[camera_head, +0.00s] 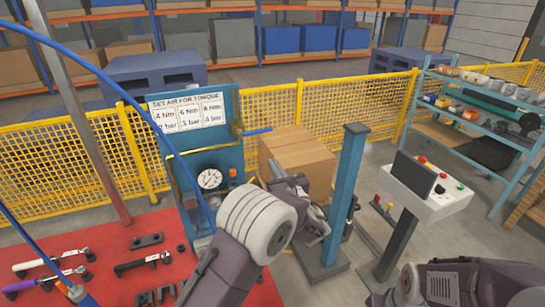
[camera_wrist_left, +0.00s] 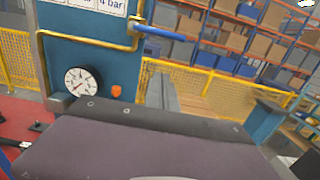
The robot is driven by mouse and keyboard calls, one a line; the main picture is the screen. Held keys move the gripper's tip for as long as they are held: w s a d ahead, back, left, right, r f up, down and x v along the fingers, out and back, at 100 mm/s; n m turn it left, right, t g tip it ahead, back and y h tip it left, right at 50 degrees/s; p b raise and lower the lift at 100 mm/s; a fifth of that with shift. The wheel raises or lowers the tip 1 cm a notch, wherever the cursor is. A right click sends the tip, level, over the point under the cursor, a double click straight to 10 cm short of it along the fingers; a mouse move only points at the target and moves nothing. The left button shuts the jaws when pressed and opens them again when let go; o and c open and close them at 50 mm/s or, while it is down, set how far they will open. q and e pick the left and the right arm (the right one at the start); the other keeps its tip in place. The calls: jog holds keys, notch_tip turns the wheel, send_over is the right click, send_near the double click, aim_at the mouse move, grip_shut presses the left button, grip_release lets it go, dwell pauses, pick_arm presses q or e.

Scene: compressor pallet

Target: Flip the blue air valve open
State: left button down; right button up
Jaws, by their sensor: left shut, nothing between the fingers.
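The blue air valve lever (camera_head: 257,131) sticks out sideways to the right from the yellow pipe at the edge of the blue panel (camera_head: 228,108). In the left wrist view the lever (camera_wrist_left: 162,33) lies roughly level, above the fingers. My left gripper (camera_head: 275,167) is shut and empty, below and a little right of the lever, apart from it. Its fingers (camera_wrist_left: 161,88) also show in the left wrist view, pointing up toward the lever's side. My right arm shows at the lower right, but its gripper is not visible.
A pressure gauge (camera_head: 210,179) and torque sign (camera_head: 187,110) are on the panel. A cardboard box (camera_head: 300,158) stands behind my left gripper. A blue post (camera_head: 346,190) and control console (camera_head: 430,188) stand to the right. Tools lie on the red surface (camera_head: 120,235).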

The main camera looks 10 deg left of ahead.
pick_arm(q)
jog(key=w+a+r+p, duration=0.4)
jog(key=w+p, duration=0.2)
jog(key=shift+w+a+r, duration=0.15)
jog(key=shift+w+a, duration=0.15)
jog(key=shift+w, duration=0.05)
jog(key=shift+w, duration=0.1)
